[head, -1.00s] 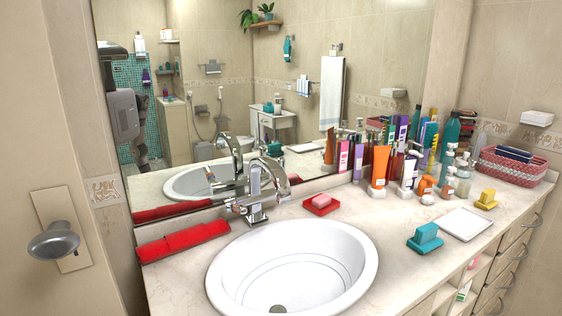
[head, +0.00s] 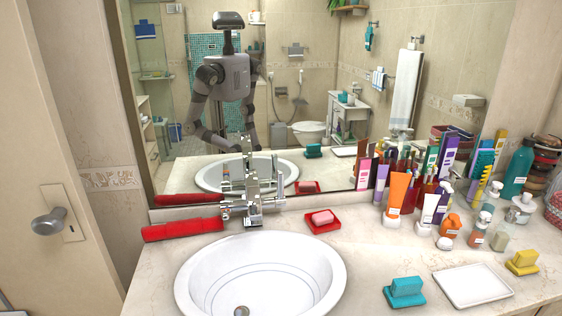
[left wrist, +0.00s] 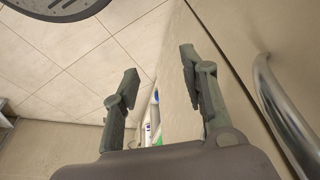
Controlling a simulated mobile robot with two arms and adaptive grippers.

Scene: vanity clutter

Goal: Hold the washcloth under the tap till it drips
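The washcloth (head: 183,229) is a red rolled cloth lying on the counter left of the sink, below the mirror. The chrome tap (head: 255,203) stands behind the white oval sink (head: 190,290), to the right of the washcloth and apart from it. The basin looks empty, and no running water shows. My left gripper (left wrist: 159,63) is open and empty in the left wrist view, its two fingers apart, with no washcloth near it. Neither gripper shows directly in the head view, and my right gripper is not in view.
A red soap dish (head: 322,225) sits right of the tap. Several bottles and tubes crowd the counter's back right. A teal sponge (head: 404,292), a white tray (head: 474,287) and a yellow block (head: 522,262) lie at the front right. A metal handle (left wrist: 285,115) is close to my left gripper.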

